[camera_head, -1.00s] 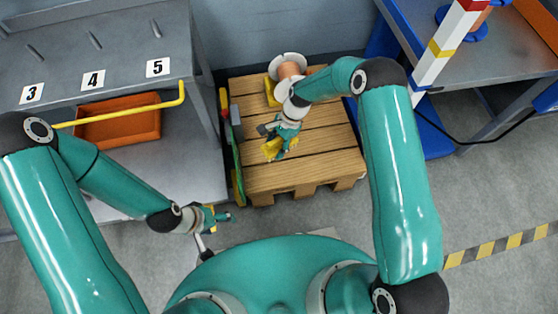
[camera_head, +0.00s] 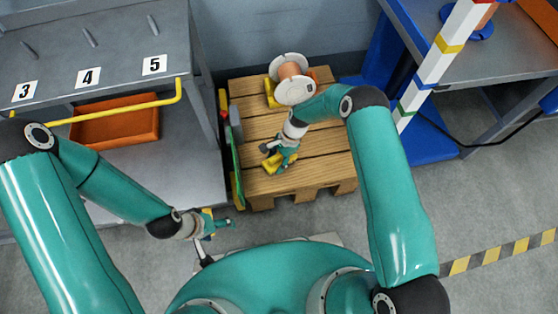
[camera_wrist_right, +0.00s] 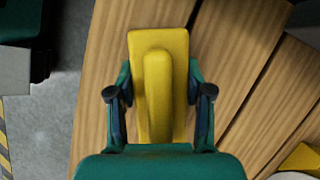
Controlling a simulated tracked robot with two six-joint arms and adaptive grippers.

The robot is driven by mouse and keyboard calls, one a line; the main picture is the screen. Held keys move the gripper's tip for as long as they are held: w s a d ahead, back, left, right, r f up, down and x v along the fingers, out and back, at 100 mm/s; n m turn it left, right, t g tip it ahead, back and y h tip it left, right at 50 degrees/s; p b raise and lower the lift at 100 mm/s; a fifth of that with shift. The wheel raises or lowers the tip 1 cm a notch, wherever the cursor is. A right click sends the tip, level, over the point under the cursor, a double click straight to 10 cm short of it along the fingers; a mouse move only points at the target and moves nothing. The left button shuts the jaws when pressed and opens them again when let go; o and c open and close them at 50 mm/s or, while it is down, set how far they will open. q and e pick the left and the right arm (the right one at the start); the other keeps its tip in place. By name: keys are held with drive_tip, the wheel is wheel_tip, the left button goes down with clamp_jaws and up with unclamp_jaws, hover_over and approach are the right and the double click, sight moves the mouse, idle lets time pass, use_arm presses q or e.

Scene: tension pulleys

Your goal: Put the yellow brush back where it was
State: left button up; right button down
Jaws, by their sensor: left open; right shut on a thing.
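The yellow brush (camera_wrist_right: 160,85) is between the fingers of my right gripper (camera_wrist_right: 160,95), which is shut on it. In the right wrist view the brush points away from the palm, over the wooden planks. In the head view the brush (camera_head: 272,164) shows beside my right gripper (camera_head: 280,158), over the front left part of the wooden pallet (camera_head: 315,175). Whether the brush touches the planks I cannot tell. My left gripper (camera_head: 222,225) is open and empty, over the floor to the left of the pallet.
A copper-coloured spool with white flanges (camera_head: 293,80) stands on the back of the pallet by a yellow block. A green panel (camera_head: 234,160) edges the pallet's left side. A grey bench (camera_head: 100,45) with an orange bin (camera_head: 115,127) is left; a blue-legged table (camera_head: 480,85) is right.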

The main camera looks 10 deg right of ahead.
drive_tip(key=shift+f, duration=0.1)
drive_tip(key=shift+c, duration=2.3)
unclamp_jaws()
drive_tip(key=shift+r, duration=0.25)
drive_tip(key=p+v, duration=0.3)
drive_tip(key=v, duration=0.8)
drive_tip(key=shift+s+d+r, duration=0.1)
drive_tip(key=shift+d+r, duration=0.05)
drive_tip(key=shift+r, duration=0.05)
drive_tip(key=s+n+t, duration=0.2)
drive_tip(key=s+n, duration=0.9)
drive_tip(key=s, duration=1.2)
drive_tip(key=shift+a+r+n, duration=0.3)
drive_tip(key=shift+r, duration=0.05)
